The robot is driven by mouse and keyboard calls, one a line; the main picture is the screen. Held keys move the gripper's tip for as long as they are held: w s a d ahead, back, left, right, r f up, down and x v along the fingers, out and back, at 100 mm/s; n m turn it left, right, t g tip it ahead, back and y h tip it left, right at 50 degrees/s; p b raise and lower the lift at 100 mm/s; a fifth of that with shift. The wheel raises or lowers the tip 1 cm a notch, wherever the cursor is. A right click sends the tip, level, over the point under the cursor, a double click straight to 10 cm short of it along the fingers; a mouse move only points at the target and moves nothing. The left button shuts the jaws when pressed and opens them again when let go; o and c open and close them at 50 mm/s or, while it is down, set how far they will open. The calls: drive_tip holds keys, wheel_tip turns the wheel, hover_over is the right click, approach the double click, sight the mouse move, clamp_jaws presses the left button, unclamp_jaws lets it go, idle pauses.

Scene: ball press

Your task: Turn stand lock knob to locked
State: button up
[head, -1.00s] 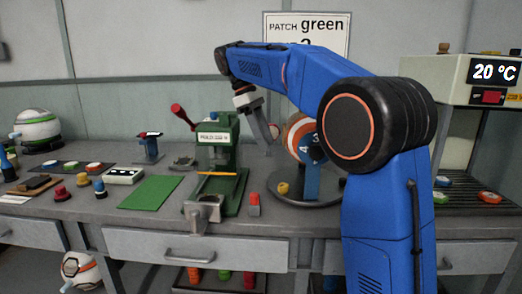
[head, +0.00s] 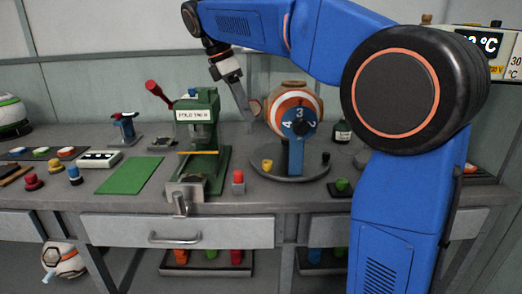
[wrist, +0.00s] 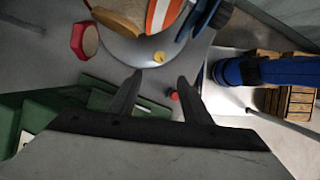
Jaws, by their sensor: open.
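The stand is a round grey plate (head: 290,175) with a blue upright bracket (head: 292,155) holding an orange-and-white striped ball (head: 290,97) with a numbered blue dial (head: 299,124). A small yellow knob (head: 267,165) sits at the plate's front left; it also shows in the wrist view (wrist: 158,57). A small dark knob (head: 325,158) is at the plate's right. I cannot tell which is the lock knob, or its setting. My gripper (head: 248,118) hangs left of the ball. In the wrist view its open, empty jaws (wrist: 160,79) point toward the yellow knob, apart from it.
A green press (head: 197,140) with a red-ended lever stands left of the stand. A red-topped grey block (head: 238,182) sits between them near the front edge. A green mat (head: 130,175) lies left.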

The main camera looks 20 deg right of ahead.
drive_tip(key=s+n+t, duration=0.1)
drive_tip(key=s+n, duration=0.2)
drive_tip(key=n, duration=0.1)
approach(266, 162)
drive_tip(key=shift+n+t, duration=0.4)
drive_tip(key=x, duration=0.8)
drive_tip(key=shift+s+d+f, duration=0.15)
drive_tip(key=shift+s+f, duration=0.05)
drive_tip(key=shift+f, duration=0.1)
drive_tip(key=c, duration=1.1)
